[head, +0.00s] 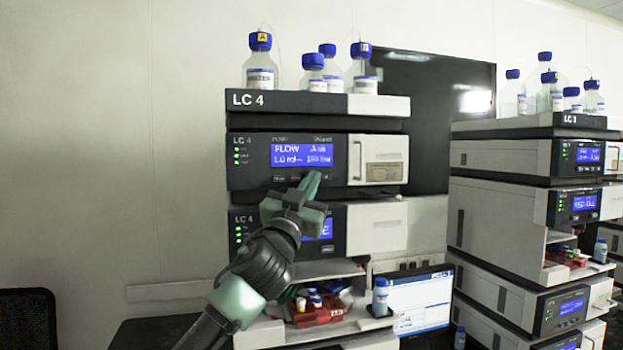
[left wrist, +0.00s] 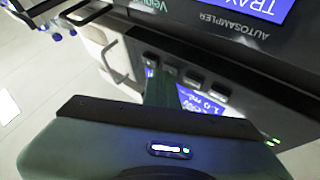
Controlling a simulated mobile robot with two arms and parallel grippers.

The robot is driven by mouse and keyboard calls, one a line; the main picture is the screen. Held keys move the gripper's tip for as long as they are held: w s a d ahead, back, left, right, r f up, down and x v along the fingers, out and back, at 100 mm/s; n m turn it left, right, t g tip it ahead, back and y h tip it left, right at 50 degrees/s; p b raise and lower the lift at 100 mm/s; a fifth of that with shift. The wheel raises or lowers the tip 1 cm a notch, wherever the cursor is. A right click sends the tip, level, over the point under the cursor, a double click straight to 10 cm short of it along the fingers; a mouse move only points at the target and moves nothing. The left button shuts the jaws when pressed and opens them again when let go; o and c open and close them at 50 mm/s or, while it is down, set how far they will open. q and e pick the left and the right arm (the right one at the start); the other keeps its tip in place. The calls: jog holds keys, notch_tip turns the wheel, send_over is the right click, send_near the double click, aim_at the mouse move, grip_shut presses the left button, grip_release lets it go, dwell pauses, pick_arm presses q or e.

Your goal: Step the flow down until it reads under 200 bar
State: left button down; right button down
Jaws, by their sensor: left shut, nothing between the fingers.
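The pump module (head: 245,170) of the LC 4 stack has a blue display (head: 302,155) showing FLOW and about 1.0 ml; the pressure figure is too small to read. A row of small dark buttons runs under the display; the buttons (left wrist: 193,82) also show in the left wrist view. My left gripper (head: 312,180) is shut and empty, its fingertips just below the display at the button row. In the left wrist view the green fingers (left wrist: 159,88) cover part of the display (left wrist: 203,105) and point at the buttons. Whether they touch a button I cannot tell. My right gripper is not visible.
Solvent bottles (head: 261,62) with blue caps stand on top of the stack. The module below (head: 335,230) is partly behind my gripper. A red vial tray (head: 318,312) and a monitor (head: 418,298) are lower down. Another stack (head: 500,215) stands at right. The left wall is clear.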

pick_arm(q)
jog(key=shift+s+d, duration=0.2)
jog(key=shift+s, duration=0.6)
jog(key=s, duration=0.1)
jog(key=s+d, duration=0.1)
jog(key=s, duration=0.2)
jog(key=shift+s+d+b, duration=0.3)
jog(key=shift+s, duration=0.05)
dwell(0.4)
